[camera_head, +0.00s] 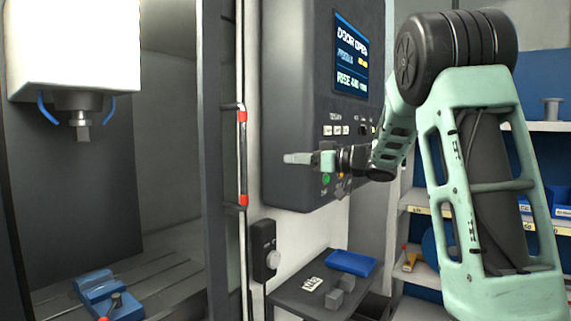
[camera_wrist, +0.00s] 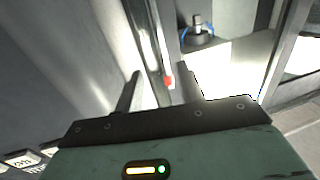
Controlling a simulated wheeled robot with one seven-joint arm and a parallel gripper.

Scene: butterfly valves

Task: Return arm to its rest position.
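My arm reaches in from the right in the head view, with its mint-green links bent and its end pointing left. My gripper (camera_head: 290,158) is in front of the machine's control panel (camera_head: 290,100), near the lower buttons; I cannot tell whether it touches them. In the wrist view the two dark fingers of my gripper (camera_wrist: 158,90) stand apart with nothing held between them. The door handle bar (camera_head: 242,160) with red ends is left of the gripper, and a red end also shows beyond the fingers in the wrist view (camera_wrist: 168,81).
The panel screen (camera_head: 350,55) reads "DOOR OPEN". The machine interior is open at left, with a spindle (camera_head: 80,125) and a blue vise (camera_head: 105,295). A dark stand (camera_head: 290,297) holds a blue tray (camera_head: 351,262) and grey blocks. Shelves (camera_head: 545,127) stand behind my arm.

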